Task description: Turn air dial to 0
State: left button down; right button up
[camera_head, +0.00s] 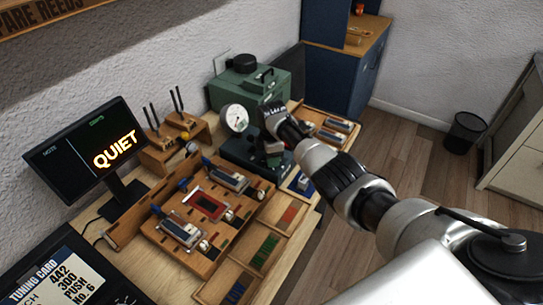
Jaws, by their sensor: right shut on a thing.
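A round white pressure gauge (236,118) stands on a dark green unit (240,153) toward the back of the bench. My right gripper (271,148) reaches in from the right to the right side of this unit. It is shut on what appears to be the air dial, which my gripper and wrist hide. The dial's setting cannot be read, and the gauge needle is too small to read. A monitor (90,150) at left glows with the word QUIET. My left gripper is not in view.
A green machine (246,86) stands behind the gauge. A wooden jig board (163,230) with reed parts and compartments of coloured pieces fills the bench front. Wooden tool blocks (160,153) stand near the wall. A tuning card (55,275) lies at lower left.

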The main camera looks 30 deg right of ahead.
jog(key=o, duration=0.9)
jog(key=shift+r, duration=0.15)
notch_tip(320, 180, up, 11)
jog(key=shift+f+b, duration=0.2)
jog(key=shift+b, duration=0.2)
jog(key=shift+f, duration=0.1)
